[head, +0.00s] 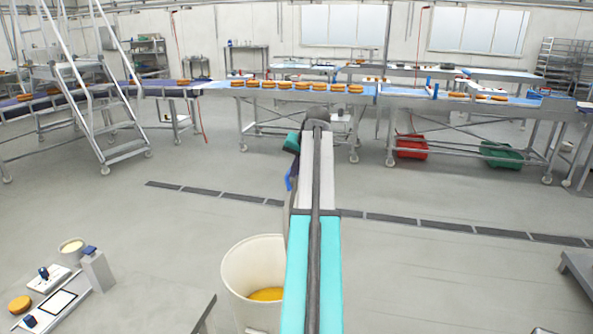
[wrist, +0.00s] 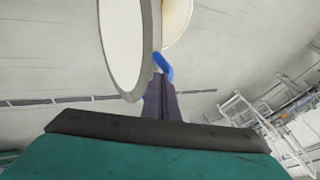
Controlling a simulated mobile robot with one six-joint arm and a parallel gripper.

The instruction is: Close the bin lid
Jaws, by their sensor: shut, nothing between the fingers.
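The cream bin (head: 236,292) stands open on the floor in the lower middle of the head view, with an orange filling (head: 266,294) inside; my arm hides its right side. In the wrist view, the lid (wrist: 124,40) is a pale disc with a grey rim, standing raised beside the bin (wrist: 177,18). A blue handle (wrist: 163,66) sits at its edge; it also shows in the head view (head: 288,183). My gripper (wrist: 159,82) is shut and empty, its dark fingertips close to the handle. I cannot tell whether they touch.
A low bench (head: 70,296) with a small tub (head: 72,248) and an orange round stands at lower left. A conveyor table (head: 300,97) with several orange rounds crosses the back. A ladder (head: 95,90) stands at left. The floor around the bin is mostly clear.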

